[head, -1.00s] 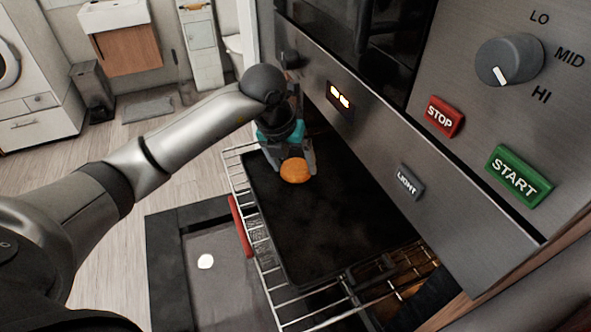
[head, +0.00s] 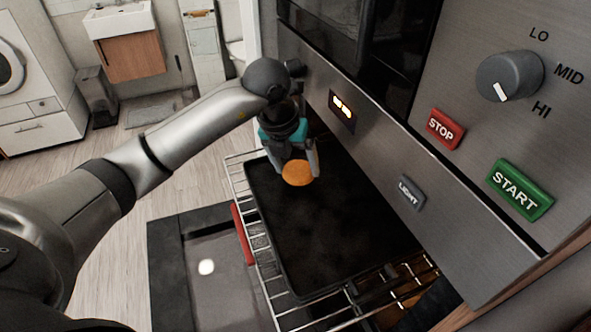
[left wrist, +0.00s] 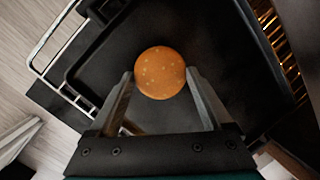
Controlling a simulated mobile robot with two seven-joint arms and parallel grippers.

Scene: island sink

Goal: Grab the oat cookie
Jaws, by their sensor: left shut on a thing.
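The oat cookie (head: 298,172) is round and orange-brown with pale flecks. In the head view it is at the far end of the black baking tray (head: 330,235), between the fingers of my left gripper (head: 298,168). The left wrist view shows the cookie (left wrist: 160,73) at the fingertips of my left gripper (left wrist: 160,88), with one finger on each side. The gripper is shut on it. I cannot tell whether the cookie touches the tray or hangs just above it. My right gripper is not in view.
The tray lies on a pulled-out wire oven rack (head: 262,265). The oven front, with a START button (head: 519,189), STOP button (head: 445,129) and knob (head: 509,77), stands close on the right. The open oven door (head: 165,270) lies below. Floor at left is free.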

